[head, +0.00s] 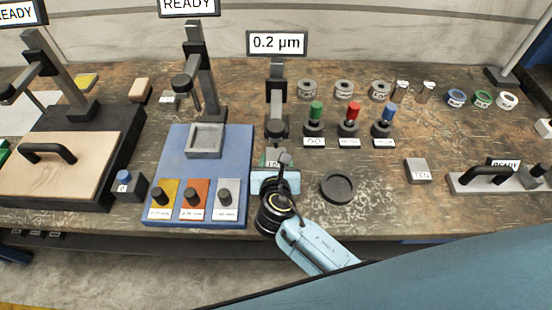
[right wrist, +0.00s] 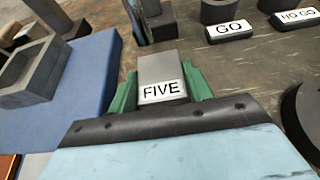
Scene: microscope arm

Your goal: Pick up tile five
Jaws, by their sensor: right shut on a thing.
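Tile five (right wrist: 160,68), a small grey block with a white label reading FIVE, is between the green fingers of my right gripper (right wrist: 158,84) in the right wrist view. The fingers are shut on its two sides. In the head view my right gripper (head: 272,162) is at the table's middle, just right of the blue mat, and its blue hand and wrist hide most of the tile. I cannot tell whether the tile touches the table. My left gripper is not in view.
A gauge stand (head: 276,95) rises just behind my gripper. A black round dish (head: 338,188) lies to the right. A grey block marked TEN (head: 417,170) sits farther right, with free wood between.

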